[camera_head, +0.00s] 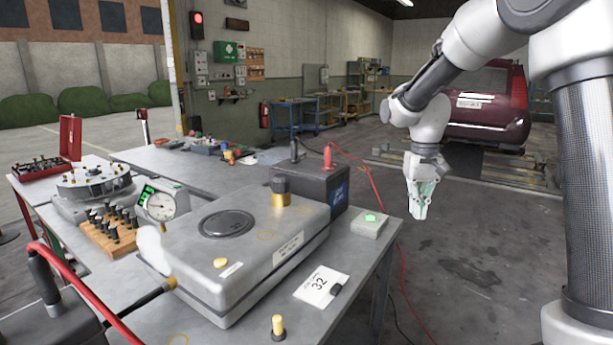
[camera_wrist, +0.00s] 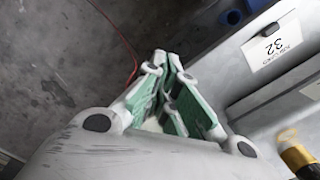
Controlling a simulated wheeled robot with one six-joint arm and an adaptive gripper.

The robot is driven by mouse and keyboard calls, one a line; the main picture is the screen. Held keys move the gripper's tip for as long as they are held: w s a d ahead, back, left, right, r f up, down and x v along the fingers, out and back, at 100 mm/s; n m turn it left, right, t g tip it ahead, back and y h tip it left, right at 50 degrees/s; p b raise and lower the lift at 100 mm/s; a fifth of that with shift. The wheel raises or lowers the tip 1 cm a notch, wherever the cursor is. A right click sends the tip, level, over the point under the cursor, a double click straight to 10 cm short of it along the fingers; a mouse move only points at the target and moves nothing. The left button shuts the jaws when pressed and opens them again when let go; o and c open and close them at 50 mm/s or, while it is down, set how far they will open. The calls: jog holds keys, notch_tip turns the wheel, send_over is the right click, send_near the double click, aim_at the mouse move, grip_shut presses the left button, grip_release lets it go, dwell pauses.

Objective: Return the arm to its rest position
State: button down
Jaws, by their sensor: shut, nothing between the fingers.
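My arm (camera_head: 430,118) reaches in from the right in the head view, bent at the elbow with its last part hanging down. My gripper (camera_head: 418,212) points down beyond the table's right edge, over the floor. It holds nothing. In the wrist view my gripper (camera_wrist: 172,62) shows its green-padded fingers drawn together at the tips, with the concrete floor behind them and the table's side to the right.
A red cable (camera_head: 375,190) hangs near my gripper. A dark red car (camera_head: 490,115) stands behind.

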jog(key=s+d+r+t, duration=0.1)
jog(key=s+d+r, duration=0.1)
jog(key=s, duration=0.7)
jog(key=s+d+r+t, duration=0.2)
jog(key=s+d+r, duration=0.1)
jog(key=s, duration=0.6)
jog(key=s+d+r+t, duration=0.2)
jog(key=s+d+r, duration=0.1)
jog(key=s, duration=0.6)
jog(key=shift+s+r, duration=0.35)
jog(key=shift+r, duration=0.05)
